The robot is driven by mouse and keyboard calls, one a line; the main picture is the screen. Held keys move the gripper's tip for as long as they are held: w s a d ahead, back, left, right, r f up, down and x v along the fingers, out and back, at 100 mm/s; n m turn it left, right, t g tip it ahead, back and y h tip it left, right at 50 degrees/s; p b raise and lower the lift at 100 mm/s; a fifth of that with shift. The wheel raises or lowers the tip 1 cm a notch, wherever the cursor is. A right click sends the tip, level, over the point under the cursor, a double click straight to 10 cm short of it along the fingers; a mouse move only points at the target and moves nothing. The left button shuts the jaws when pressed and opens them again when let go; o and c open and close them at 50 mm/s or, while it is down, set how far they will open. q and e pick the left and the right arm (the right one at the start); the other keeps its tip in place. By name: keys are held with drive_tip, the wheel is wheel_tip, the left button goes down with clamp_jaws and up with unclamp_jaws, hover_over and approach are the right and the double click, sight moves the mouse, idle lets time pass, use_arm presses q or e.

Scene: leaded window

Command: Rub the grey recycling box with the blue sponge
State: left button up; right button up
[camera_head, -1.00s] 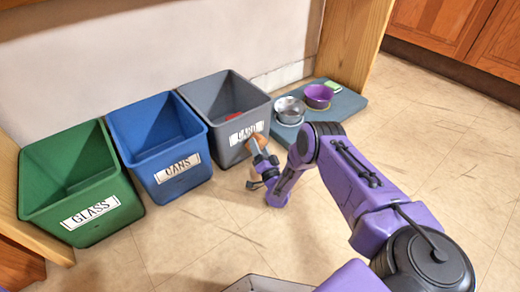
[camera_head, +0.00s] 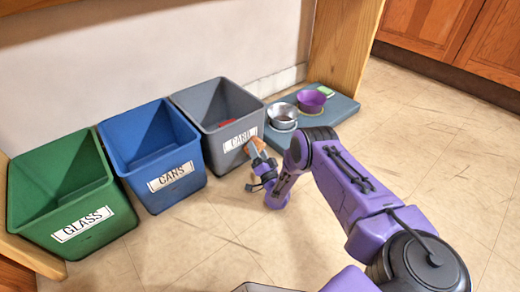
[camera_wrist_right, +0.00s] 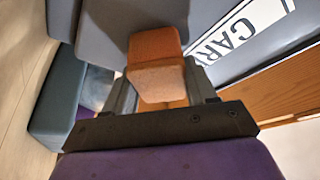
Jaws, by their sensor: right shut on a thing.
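The grey recycling box (camera_head: 215,103), labelled CARD, stands at the right end of a row of three; its front wall and label also show in the wrist view (camera_wrist_right: 235,40). My right gripper (camera_head: 260,154) is at the right part of its front face. In the wrist view my right gripper (camera_wrist_right: 162,78) is shut on an orange-brown sponge-like block (camera_wrist_right: 156,55), which also shows in the head view (camera_head: 257,144). The block is at the box's front wall, by the label's right end; I cannot tell if it touches. No blue sponge shows. My left gripper is out of view.
A blue CANS box (camera_head: 150,135) and a green GLASS box (camera_head: 60,185) stand to the left. Right of the grey box, a blue-grey mat (camera_head: 342,108) holds a metal bowl (camera_head: 283,116) and a purple bowl (camera_head: 311,101). The floor (camera_head: 205,235) in front is mostly clear.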

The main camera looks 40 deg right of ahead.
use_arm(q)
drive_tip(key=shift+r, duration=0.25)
use_arm(e)
drive_tip(key=shift+w+a+r, duration=0.1)
drive_tip(key=shift+a, duration=1.25)
use_arm(q)
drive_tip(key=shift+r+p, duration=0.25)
drive_tip(key=shift+p, duration=0.15)
use_arm(e)
drive_tip(key=shift+a+r, duration=0.1)
use_arm(q)
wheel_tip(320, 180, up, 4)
drive_tip(key=p, duration=0.3)
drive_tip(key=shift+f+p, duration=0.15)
drive_tip(key=shift+p, duration=0.2)
use_arm(e)
drive_tip(key=s+d, duration=0.1)
drive_tip(key=s, duration=0.5)
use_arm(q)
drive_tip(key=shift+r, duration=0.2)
use_arm(e)
drive_tip(key=shift+s, duration=0.15)
